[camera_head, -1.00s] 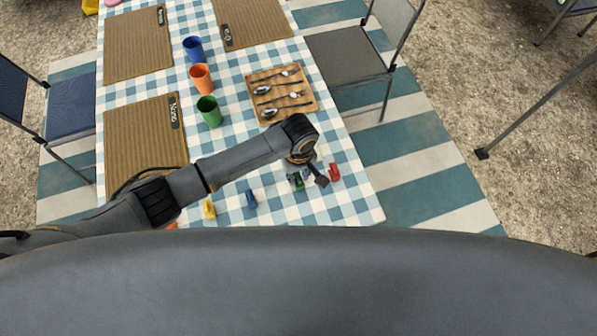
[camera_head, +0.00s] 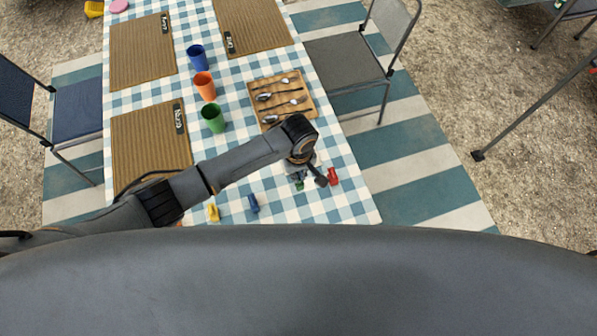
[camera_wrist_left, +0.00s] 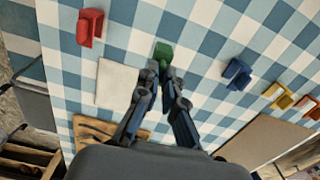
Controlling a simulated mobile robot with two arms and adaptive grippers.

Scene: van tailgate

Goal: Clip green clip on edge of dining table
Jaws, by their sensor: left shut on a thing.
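The green clip (camera_wrist_left: 163,54) lies between the fingertips of my left gripper (camera_wrist_left: 163,70) in the left wrist view, and the fingers are shut on it. In the head view the left gripper (camera_head: 309,180) is over the near right part of the dining table (camera_head: 347,205), and the green clip (camera_head: 299,184) shows only in part beside the fingers. The table has a blue and white checked cloth. I cannot tell whether the clip touches the cloth. My right gripper is not in view.
A red clip (camera_head: 333,176) is just right of the gripper. A blue clip (camera_head: 253,203) and a yellow clip (camera_head: 213,213) lie to its left. A wooden board with spoons (camera_head: 309,112), a green cup (camera_head: 212,118) and a chair (camera_head: 345,60) are farther off.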

